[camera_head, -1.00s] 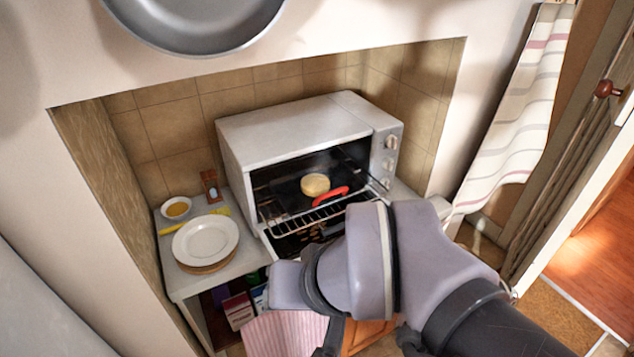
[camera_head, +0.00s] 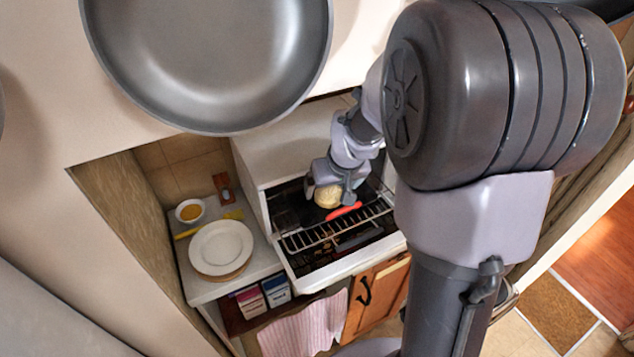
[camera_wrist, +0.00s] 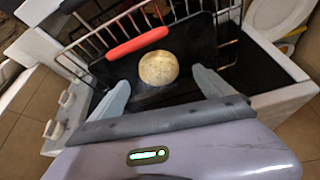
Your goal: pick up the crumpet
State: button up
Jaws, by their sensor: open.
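The crumpet (camera_head: 328,196) is a round, pale golden cake on a dark tray (camera_wrist: 190,42) in the open toaster oven (camera_head: 262,206). In the wrist view the crumpet (camera_wrist: 158,68) lies beyond and between the two fingertips. My gripper (camera_wrist: 160,88) is open, with one finger on each side and nothing held. In the head view my gripper (camera_head: 334,192) is inside the oven mouth, right at the crumpet and partly covering it. I cannot tell whether a finger touches it. A red handle (camera_head: 344,210) lies just in front of the crumpet.
A wire rack (camera_head: 335,230) sticks out over the lowered oven door. A white plate (camera_head: 221,247) and a small bowl (camera_head: 190,211) stand on the counter to the left. A grey pan (camera_head: 208,60) hangs above. A pink striped towel (camera_head: 302,328) hangs below.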

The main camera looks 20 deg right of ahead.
aim_at(329, 193)
jog(key=b+x, duration=0.1)
jog(key=x, duration=0.3)
jog(key=shift+w+d+f, duration=0.15)
jog(key=shift+w+f, duration=0.1)
jog(key=shift+s+r, duration=0.1)
jog(key=shift+r, duration=0.05)
jog(key=c, duration=1.4)
